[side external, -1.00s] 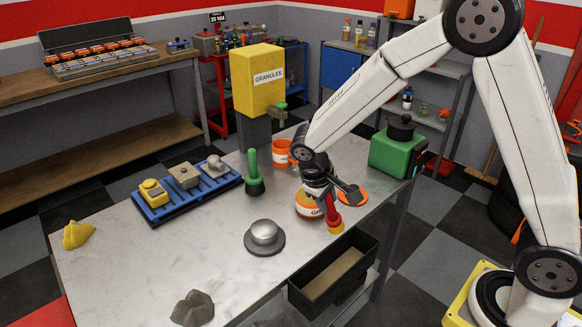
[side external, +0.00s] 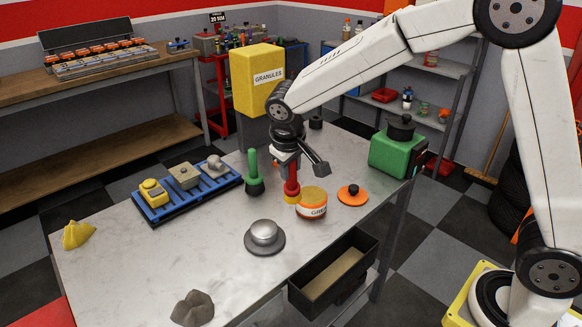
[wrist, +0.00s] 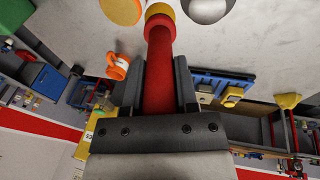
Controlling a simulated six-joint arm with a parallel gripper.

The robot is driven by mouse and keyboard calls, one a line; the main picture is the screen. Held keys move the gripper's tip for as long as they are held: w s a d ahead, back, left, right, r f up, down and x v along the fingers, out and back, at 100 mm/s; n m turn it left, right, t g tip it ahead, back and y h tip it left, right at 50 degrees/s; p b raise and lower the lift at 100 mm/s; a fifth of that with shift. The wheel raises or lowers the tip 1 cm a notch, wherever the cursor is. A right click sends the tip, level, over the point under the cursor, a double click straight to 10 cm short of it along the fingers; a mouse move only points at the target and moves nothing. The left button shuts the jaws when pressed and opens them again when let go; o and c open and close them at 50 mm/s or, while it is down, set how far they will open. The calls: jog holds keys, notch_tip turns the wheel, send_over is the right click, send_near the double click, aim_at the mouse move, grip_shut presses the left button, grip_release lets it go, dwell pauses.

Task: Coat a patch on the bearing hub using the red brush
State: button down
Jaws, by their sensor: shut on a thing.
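My gripper (side external: 288,160) is shut on the red brush (side external: 292,182), which points down nearly upright over the table. Its yellow lower end appears beside the left of the open grease jar (side external: 312,208); whether it touches anything is unclear. In the wrist view my gripper (wrist: 158,72) clasps the red handle (wrist: 158,90), with the yellow-ringed end away from me and the bristles hidden. The bearing hub (side external: 264,233), a grey dome on a round flange, sits nearer the front, left of the jar. In the wrist view it shows at the top edge (wrist: 206,8).
An orange lid (side external: 352,196) lies right of the jar. A green-handled tool (side external: 254,178) stands close left of the brush.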

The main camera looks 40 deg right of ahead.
notch_tip(320, 180, up, 5)
jog(key=w+a+t, duration=0.1)
jog(key=w+a, duration=0.1)
jog(key=shift+w+a+y, duration=0.2)
jog(key=shift+w+y, duration=0.05)
jog(key=shift+y, duration=0.05)
jog(key=shift+f, duration=0.2)
jog(key=shift+f, duration=2.35)
